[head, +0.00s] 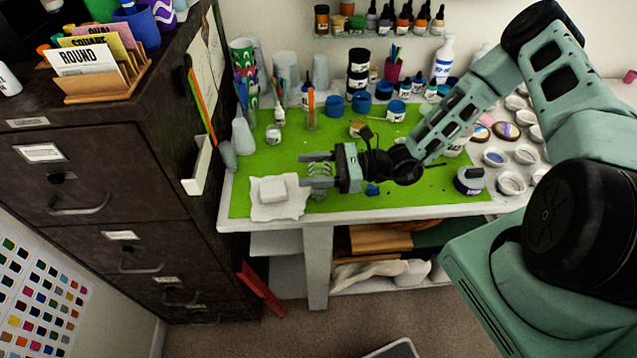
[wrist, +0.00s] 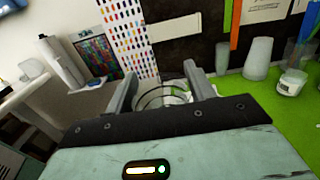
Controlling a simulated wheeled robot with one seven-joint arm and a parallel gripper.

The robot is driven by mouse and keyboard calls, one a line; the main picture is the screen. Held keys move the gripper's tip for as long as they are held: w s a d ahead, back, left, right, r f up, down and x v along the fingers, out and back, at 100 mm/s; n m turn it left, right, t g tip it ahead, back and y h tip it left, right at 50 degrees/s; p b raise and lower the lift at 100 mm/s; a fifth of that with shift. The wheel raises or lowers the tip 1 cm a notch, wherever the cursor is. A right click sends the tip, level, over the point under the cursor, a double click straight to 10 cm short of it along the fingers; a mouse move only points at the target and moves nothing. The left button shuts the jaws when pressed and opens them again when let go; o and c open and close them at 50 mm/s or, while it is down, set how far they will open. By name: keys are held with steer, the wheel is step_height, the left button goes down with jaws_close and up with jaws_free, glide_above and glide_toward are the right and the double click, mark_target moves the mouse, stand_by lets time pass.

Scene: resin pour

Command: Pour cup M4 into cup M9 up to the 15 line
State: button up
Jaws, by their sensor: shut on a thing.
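My gripper (head: 305,170) is shut on a clear cup (head: 318,192) with line markings, above the front of the green mat (head: 400,198). The held cup also shows between the fingers in the wrist view (wrist: 164,97). Its rim looks roughly level; its contents and label cannot be made out. A small clear cup (head: 273,134) with a pale band or contents stands on the mat, behind and left of my gripper. It seems to be the cup at the right of the wrist view (wrist: 292,82). I cannot read M4 or M9 on either.
A folded white cloth (head: 278,198) lies at the mat's front left corner. Several jars and bottles line the back and right. A dark filing cabinet (head: 120,150) borders the table's left.

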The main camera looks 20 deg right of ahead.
steer(key=shift+r+p, duration=0.95)
steer(key=shift+r, duration=0.15)
steer(key=shift+f, duration=0.1)
